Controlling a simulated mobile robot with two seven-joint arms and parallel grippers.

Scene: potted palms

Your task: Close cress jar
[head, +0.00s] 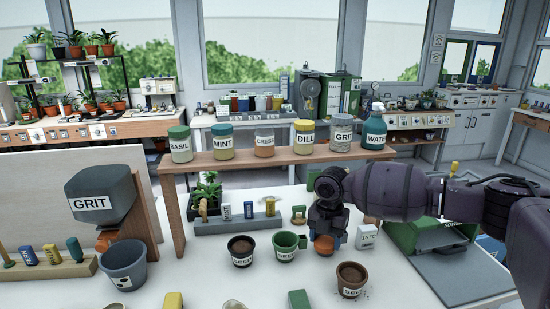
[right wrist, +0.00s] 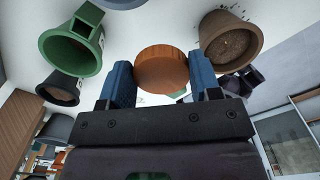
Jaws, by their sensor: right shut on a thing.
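The cress jar (head: 265,142) stands upright on the wooden shelf, between the mint jar and the dill jar. Its top looks pale, without a broad coloured cap like its neighbours'; its mouth is too small to make out. My right gripper (head: 326,239) is low over the white table, in front of and below the shelf, to the right of the green pot. Its blue fingers are shut on a round orange-brown lid (head: 324,246), which also shows between the fingers in the right wrist view (right wrist: 162,70). My left gripper is out of view.
The shelf (head: 290,156) also holds basil (head: 181,145), mint (head: 223,143), dill (head: 305,137) and grit (head: 342,133) jars and a water bottle (head: 374,130). Seed pots (head: 242,252) (head: 285,246) (head: 351,280) stand near my right gripper. A grit hopper (head: 96,205) is at left.

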